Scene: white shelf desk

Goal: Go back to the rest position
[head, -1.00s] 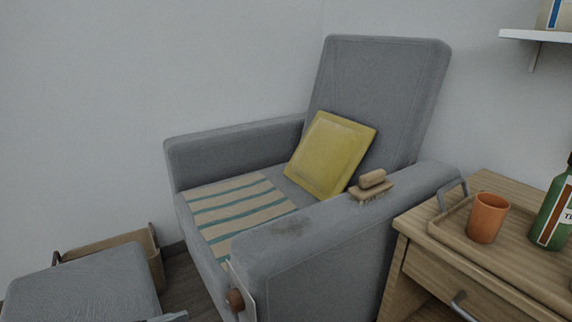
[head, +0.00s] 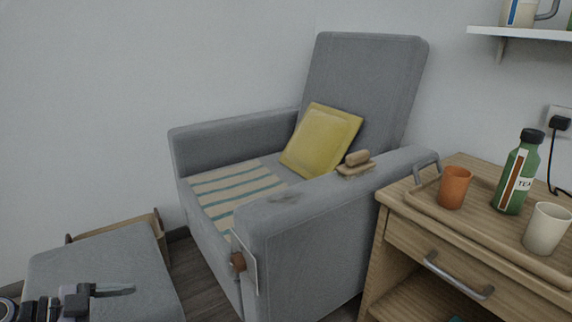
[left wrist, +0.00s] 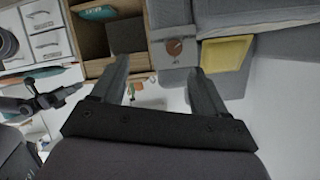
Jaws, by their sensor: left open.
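My left gripper (head: 98,292) shows at the lower left of the head view, over the grey stool-like seat. In the left wrist view its two fingers (left wrist: 157,68) stand wide apart with nothing between them. It is clear of the armchair. A dark jointed part of mine shows at the left edge of the left wrist view. I cannot tell from it how my right gripper stands.
A grey armchair (head: 215,145) holds a yellow cushion (head: 322,139), a striped cloth (head: 232,192) and a brush (head: 356,164). At right, a wooden cabinet (head: 398,235) bears a tray with an orange cup (head: 454,188), a green bottle (head: 518,175) and a white cup (head: 547,228).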

